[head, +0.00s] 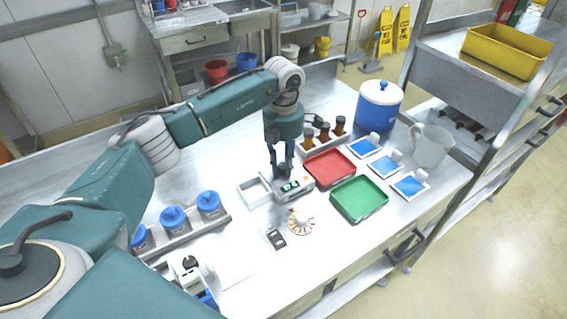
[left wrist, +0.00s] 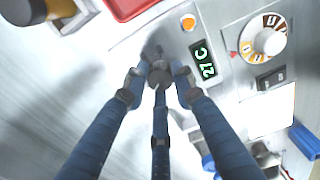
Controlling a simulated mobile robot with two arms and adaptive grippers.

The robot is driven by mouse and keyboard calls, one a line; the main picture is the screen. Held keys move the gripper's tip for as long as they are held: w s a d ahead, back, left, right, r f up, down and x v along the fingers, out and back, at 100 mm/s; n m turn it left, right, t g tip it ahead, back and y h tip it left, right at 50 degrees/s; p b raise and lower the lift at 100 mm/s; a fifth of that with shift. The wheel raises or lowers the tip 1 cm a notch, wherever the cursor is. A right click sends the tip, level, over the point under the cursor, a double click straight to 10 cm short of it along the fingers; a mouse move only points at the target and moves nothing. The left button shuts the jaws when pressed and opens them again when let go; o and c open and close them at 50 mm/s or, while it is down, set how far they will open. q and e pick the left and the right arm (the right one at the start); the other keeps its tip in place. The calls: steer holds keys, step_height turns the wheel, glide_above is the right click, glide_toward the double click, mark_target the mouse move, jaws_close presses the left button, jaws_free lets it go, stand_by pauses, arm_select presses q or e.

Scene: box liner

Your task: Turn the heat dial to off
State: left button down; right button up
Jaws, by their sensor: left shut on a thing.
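A white dial (head: 300,222) with orange and brown marks around it lies toward the front of the steel table. In the left wrist view the dial (left wrist: 258,38) is at the upper right, with a small red pointer beside it. A black switch (left wrist: 268,80) is next to it, and a green display (left wrist: 203,62) reads 27 C. My left gripper (head: 283,172) points down behind the display unit (head: 293,188), apart from the dial. Its blue fingers (left wrist: 160,78) are shut on a small dark round piece, partly hidden by them. My right gripper is not in view.
A red tray (head: 329,155), a green tray (head: 358,213) and dark-capped bottles (head: 323,133) stand close to the right. Blue-lidded jars (head: 173,217) stand in a rack at the left. A blue-and-white container (head: 379,105) is behind. Table left of the gripper is mostly clear.

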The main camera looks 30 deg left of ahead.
mark_target(283, 165)
arm_select(q)
steer(key=shift+r, duration=0.1)
steer(key=c, duration=1.4)
jaws_free()
steer(key=shift+c, duration=0.2)
step_height(283, 165, up, 12)
